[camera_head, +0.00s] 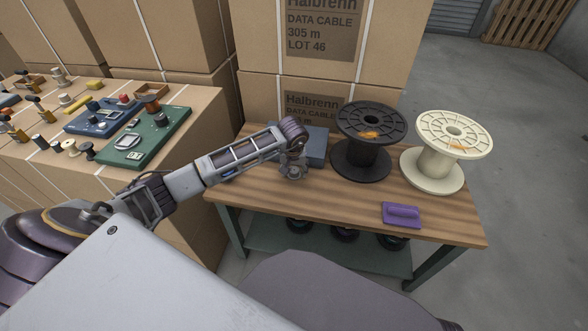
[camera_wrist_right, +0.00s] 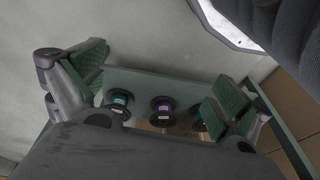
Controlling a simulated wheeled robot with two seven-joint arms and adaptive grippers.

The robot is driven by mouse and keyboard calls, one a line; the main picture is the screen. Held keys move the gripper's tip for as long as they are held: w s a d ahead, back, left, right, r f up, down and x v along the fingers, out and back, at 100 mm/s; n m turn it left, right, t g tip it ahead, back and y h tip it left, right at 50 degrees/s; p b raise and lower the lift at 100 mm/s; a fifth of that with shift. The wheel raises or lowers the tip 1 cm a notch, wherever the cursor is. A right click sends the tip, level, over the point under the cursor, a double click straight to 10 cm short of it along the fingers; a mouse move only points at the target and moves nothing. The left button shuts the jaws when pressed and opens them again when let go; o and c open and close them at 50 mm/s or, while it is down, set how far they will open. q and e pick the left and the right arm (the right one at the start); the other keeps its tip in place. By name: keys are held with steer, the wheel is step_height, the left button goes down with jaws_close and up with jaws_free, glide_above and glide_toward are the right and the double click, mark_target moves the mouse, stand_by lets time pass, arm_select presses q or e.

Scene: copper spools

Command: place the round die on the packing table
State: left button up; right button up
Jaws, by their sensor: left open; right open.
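The packing table (camera_head: 345,200) is a wooden-topped bench with green legs at the centre right of the head view. My left gripper (camera_head: 292,172) is over its left part, open, in front of a blue-grey box (camera_head: 317,147). I cannot make out the round die for certain; small grey shapes at the left fingertips are too small to tell apart. My right gripper (camera_wrist_right: 150,85) is open in the right wrist view, with nothing visible between its fingers. It faces the bench's lower shelf and is not seen in the head view.
A black spool (camera_head: 361,160) and a cream spool (camera_head: 437,165) stand on the bench. A purple block (camera_head: 401,214) lies near its front edge. Small spools (camera_wrist_right: 162,108) sit on the lower shelf. Cartons at left carry a green board (camera_head: 150,140) and small parts.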

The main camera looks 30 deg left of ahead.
arm_select(q)
steer(key=shift+r, duration=0.4)
steer(key=p+v, duration=0.2)
steer(key=v, duration=0.9)
steer(key=shift+r, duration=0.2)
arm_select(e)
steer(key=f, duration=0.1)
steer(key=s+f, duration=0.1)
steer(key=f, duration=0.1)
steer(key=shift+s+d+f+g, duration=0.15)
steer(key=shift+d+f+g, duration=0.05)
steer(key=shift+d+g, duration=0.2)
arm_select(q)
steer(key=shift+s, duration=0.1)
arm_select(e)
steer(key=shift+r, duration=0.1)
